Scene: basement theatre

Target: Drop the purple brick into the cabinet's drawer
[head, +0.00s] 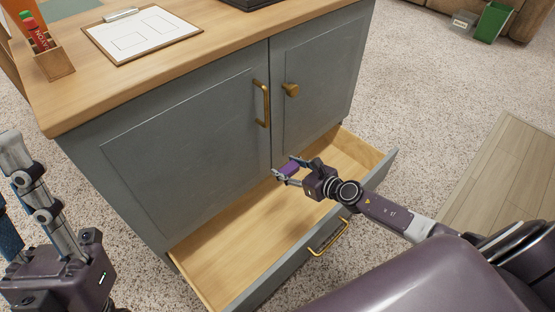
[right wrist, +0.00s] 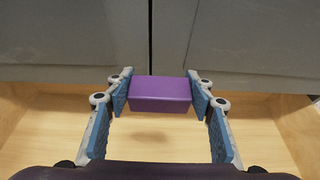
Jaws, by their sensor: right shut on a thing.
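The purple brick (head: 289,169) is held between the fingers of my right gripper (head: 286,171), above the open drawer in the head view. In the right wrist view the brick (right wrist: 160,94) is clasped between both blue finger pads, with the drawer's wooden floor (right wrist: 150,143) below it. The drawer (head: 215,265) is pulled out from the bottom of the grey cabinet (head: 180,155) and looks empty where it shows. My arm hides part of its right side. My left arm shows at the left edge of the head view; its fingertips are out of view.
The wooden cabinet top holds a clipboard (head: 143,34) and a pen holder (head: 50,63). Two closed doors with brass handles (head: 262,103) rise right behind the drawer. A green bin (head: 491,22) stands far back right.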

